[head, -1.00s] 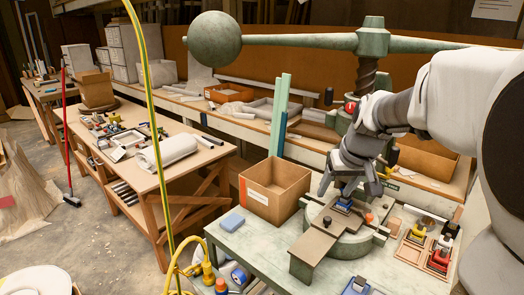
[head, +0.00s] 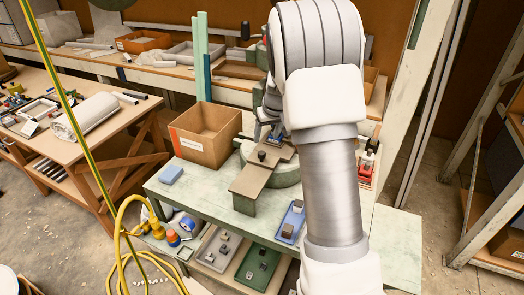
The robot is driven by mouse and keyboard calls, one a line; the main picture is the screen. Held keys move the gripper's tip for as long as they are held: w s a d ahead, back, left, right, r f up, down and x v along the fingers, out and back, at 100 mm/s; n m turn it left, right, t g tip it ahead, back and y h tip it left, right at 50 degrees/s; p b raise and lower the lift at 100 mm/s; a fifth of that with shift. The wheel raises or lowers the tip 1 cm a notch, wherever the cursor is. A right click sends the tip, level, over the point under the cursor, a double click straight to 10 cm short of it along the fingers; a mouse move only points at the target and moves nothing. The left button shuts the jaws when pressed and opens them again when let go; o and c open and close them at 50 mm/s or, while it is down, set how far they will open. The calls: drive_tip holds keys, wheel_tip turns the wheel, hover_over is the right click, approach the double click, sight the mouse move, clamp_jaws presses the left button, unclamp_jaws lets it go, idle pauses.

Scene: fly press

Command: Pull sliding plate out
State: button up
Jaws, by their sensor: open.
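The sliding plate (head: 250,181) is a flat brown plate with a dark knob (head: 262,156) on top. It lies on the round green-grey base (head: 286,192) of the fly press, and its front end sticks out toward the near side of the green bench. My gripper (head: 269,129) is open above the far end of the plate, beyond the knob and apart from it. My arm hides part of the gripper and most of the press. A small blue piece shows just below the gripper; its contact with the fingers cannot be told.
A cardboard box (head: 205,135) stands left of the press, with a blue block (head: 171,174) before it. A blue tray (head: 290,222) lies at the bench's front right. Lower down are a grey tray (head: 219,248) and a green tray (head: 258,266). A yellow hose hangs at left.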

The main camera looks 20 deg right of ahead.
sight(262, 153)
drive_tip(key=x, duration=1)
drive_tip(key=shift+w+f, duration=0.15)
drive_tip(key=shift+f, duration=0.05)
clamp_jaws()
idle(1.1)
